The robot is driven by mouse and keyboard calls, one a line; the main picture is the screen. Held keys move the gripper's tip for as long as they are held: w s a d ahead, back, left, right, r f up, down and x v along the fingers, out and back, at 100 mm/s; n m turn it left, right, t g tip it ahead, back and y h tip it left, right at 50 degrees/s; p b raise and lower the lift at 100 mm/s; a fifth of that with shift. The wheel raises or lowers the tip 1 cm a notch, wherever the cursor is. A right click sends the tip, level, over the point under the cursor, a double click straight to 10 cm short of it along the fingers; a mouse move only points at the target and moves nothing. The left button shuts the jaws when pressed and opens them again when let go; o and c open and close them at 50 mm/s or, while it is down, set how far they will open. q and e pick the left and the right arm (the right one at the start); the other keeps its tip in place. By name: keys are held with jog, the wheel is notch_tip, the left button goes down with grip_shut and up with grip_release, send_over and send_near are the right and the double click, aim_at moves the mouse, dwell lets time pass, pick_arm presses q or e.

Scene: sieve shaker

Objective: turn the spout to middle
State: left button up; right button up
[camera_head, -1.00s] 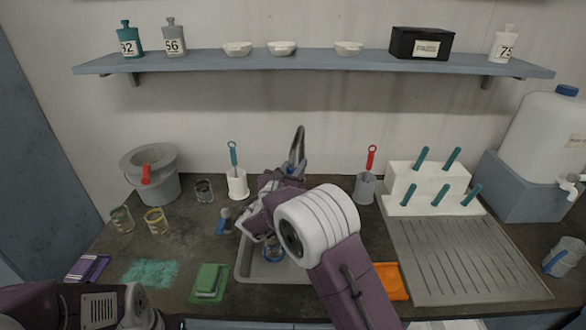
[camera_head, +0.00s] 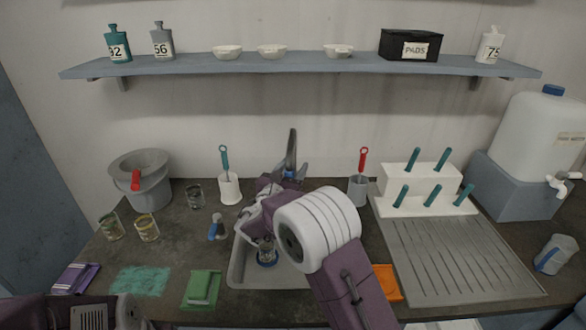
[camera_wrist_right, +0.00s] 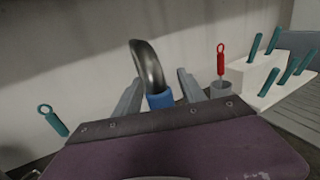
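The spout (camera_head: 291,150) is a dark grey curved metal pipe rising at the back of the sink (camera_head: 238,262). It has a blue collar at its base, and it also shows in the right wrist view (camera_wrist_right: 149,66). My right gripper (camera_wrist_right: 160,84) is open, with one finger on each side of the spout just above the blue collar. I cannot tell whether either finger touches it. In the head view my right wrist and arm cover much of the sink and the faucet's base. My left gripper is out of view; only part of my left arm shows at the bottom left.
A glass jar with a blue ring (camera_head: 267,252) is in the sink. A white holder with a teal brush (camera_head: 229,188) stands left of the spout, and a grey cup with a red-handled tool (camera_head: 357,190) stands right. A shelf (camera_head: 300,64) runs above.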

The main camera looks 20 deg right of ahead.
jog(key=v, duration=0.9)
jog(key=shift+b, duration=0.3)
